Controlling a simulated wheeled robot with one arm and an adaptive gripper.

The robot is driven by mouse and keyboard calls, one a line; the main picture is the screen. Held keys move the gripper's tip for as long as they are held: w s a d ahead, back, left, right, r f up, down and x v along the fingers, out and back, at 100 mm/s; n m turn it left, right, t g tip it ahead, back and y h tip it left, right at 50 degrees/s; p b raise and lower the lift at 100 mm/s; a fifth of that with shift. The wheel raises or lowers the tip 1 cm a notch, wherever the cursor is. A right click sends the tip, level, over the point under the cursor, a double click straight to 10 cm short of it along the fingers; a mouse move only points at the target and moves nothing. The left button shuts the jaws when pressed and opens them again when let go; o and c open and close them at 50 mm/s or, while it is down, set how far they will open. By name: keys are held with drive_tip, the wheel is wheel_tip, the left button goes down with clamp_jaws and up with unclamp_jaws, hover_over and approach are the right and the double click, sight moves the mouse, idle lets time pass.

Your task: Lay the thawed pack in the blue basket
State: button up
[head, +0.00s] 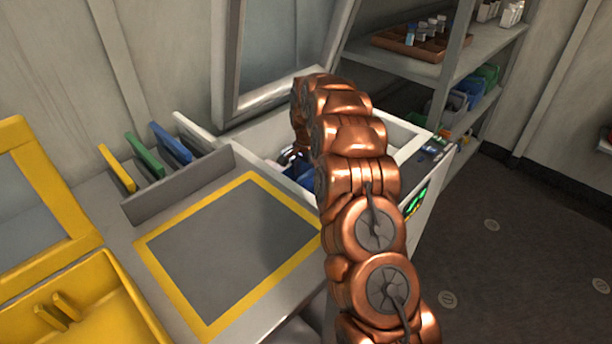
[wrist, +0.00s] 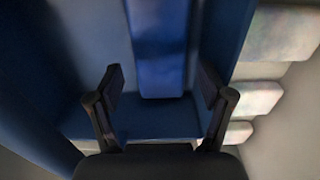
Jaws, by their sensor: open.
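My gripper (wrist: 162,90) is open, with its two dark fingers spread apart in the wrist view. A bright blue pack (wrist: 160,50) lies just ahead, between the fingertips, and nothing is clamped. It lies inside the blue basket (wrist: 50,70), whose darker blue walls rise on both sides. I cannot tell from its look whether this pack is thawed. In the head view my arm reaches down into an open white chest (head: 410,150), where a little of the blue basket (head: 303,174) shows. My arm hides most of the chest's inside and the gripper.
Several pale packs (wrist: 262,98) lie outside the basket's right wall. The chest's raised lid (head: 275,50) stands behind. A yellow-framed grey mat (head: 240,250), a rack of coloured boards (head: 145,165) and a yellow bin (head: 90,300) are left. Shelves (head: 400,65) stand behind right.

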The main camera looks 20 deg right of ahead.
sight(306, 186)
drive_tip(key=shift+r, duration=0.15)
wheel_tip(306, 186, up, 13)
idle(0.4)
idle(0.6)
drive_tip(key=s+a+r+n+p, duration=0.3)
drive_tip(key=s+a+r+n, duration=0.15)
drive_tip(key=s+r, duration=0.4)
drive_tip(key=s+a+r+n+p, duration=0.3)
drive_tip(key=s+a+r, duration=0.3)
drive_tip(key=s, duration=0.6)
drive_tip(key=s+a+n+g+p, duration=0.1)
drive_tip(key=s+a+n+p, duration=0.2)
drive_tip(key=s, duration=2.5)
drive_tip(key=n+p, duration=0.2)
drive_tip(key=n, duration=0.1)
drive_tip(key=shift+a+r+g, duration=0.2)
drive_tip(key=shift+r+g, duration=0.15)
drive_tip(key=shift+g, duration=0.05)
